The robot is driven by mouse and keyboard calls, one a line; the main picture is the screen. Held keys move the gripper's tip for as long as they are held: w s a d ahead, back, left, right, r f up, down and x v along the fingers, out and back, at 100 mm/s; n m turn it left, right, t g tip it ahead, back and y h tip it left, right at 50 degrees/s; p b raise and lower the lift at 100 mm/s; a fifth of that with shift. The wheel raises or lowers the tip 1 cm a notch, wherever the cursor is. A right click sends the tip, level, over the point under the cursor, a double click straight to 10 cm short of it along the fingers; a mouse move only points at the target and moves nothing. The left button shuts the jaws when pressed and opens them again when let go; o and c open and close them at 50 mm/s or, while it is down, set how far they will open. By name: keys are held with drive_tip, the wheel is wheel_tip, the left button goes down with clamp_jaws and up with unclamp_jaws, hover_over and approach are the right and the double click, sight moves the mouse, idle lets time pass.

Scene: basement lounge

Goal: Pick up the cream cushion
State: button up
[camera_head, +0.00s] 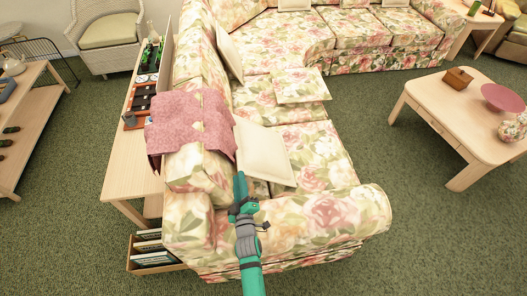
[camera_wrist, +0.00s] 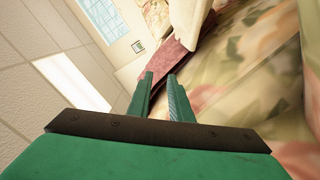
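A cream cushion (camera_head: 265,155) leans on the near end of the floral sofa (camera_head: 330,215), beside a pink throw (camera_head: 190,125). My gripper (camera_head: 240,182) is over the sofa's near armrest, close to the cushion's lower left edge. In the wrist view the two fingers (camera_wrist: 161,76) stand apart with nothing between them. A pale cushion (camera_wrist: 189,20) shows beyond them, in front of the pink throw (camera_wrist: 168,62). I cannot tell whether a finger touches the cushion. A second cream cushion (camera_head: 230,52) leans against the backrest farther along.
A floral cushion (camera_head: 301,86) lies on the seat. A console table (camera_head: 125,183) with bottles and trays stands behind the sofa. A coffee table (camera_head: 445,105) with a box and pink bowl stands right, with open carpet (camera_head: 430,235) in front.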

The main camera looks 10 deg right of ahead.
wheel_tip(320, 180, down, 6)
drive_tip(key=shift+d+f, duration=0.1)
drive_tip(key=shift+f, duration=0.1)
drive_tip(key=w, duration=0.7)
drive_tip(key=shift+w+f, duration=0.2)
drive_tip(key=shift+f, duration=0.15)
clamp_jaws()
drive_tip(key=shift+r, duration=0.1)
idle(1.0)
